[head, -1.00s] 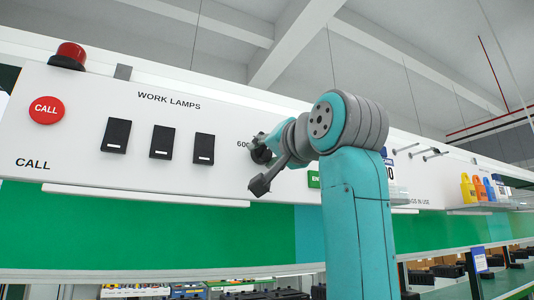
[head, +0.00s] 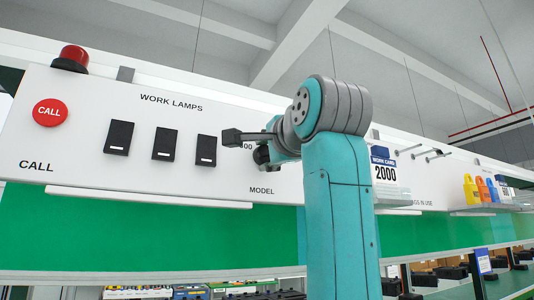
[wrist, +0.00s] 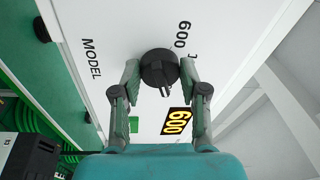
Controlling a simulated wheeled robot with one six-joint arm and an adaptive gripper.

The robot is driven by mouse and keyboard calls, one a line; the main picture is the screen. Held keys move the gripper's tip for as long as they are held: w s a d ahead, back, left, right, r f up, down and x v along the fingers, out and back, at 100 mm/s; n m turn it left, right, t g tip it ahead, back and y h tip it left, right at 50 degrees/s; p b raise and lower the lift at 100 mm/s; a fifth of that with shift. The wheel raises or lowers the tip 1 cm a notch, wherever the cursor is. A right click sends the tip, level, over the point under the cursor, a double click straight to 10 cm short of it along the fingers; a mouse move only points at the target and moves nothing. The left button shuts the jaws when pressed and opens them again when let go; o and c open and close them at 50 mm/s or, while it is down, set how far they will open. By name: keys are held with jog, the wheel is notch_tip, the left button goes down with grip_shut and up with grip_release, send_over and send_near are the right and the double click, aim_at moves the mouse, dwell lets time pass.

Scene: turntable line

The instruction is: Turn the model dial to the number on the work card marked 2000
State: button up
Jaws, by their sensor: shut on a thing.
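The model dial (wrist: 158,66) is a round black knob on the white panel, in the upper middle of the wrist view. My gripper (wrist: 160,72) is shut on it, one finger on each side. Beside it a small display (wrist: 177,122) shows 600 in yellow. A printed 600 stands on the panel on the other side of the dial. In the head view the dial (head: 262,156) is mostly hidden by my gripper and wrist. The work card (head: 385,172) marked 2000 stands upright, just right of my arm.
Several black lamp switches (head: 165,144) sit left of the dial. A red CALL button (head: 50,112) and a red beacon (head: 71,58) are farther left. Pegs (head: 420,151) stick out at the right, by a shelf with coloured tags (head: 470,189). A white ledge (head: 150,198) runs below the switches.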

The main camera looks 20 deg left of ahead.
jog(key=shift+f+m, duration=0.1)
jog(key=shift+m, duration=0.2)
jog(key=o, duration=1.2)
jog(key=shift+w, duration=0.1)
jog(key=shift+c, duration=0.2)
jog(key=v, duration=1.2)
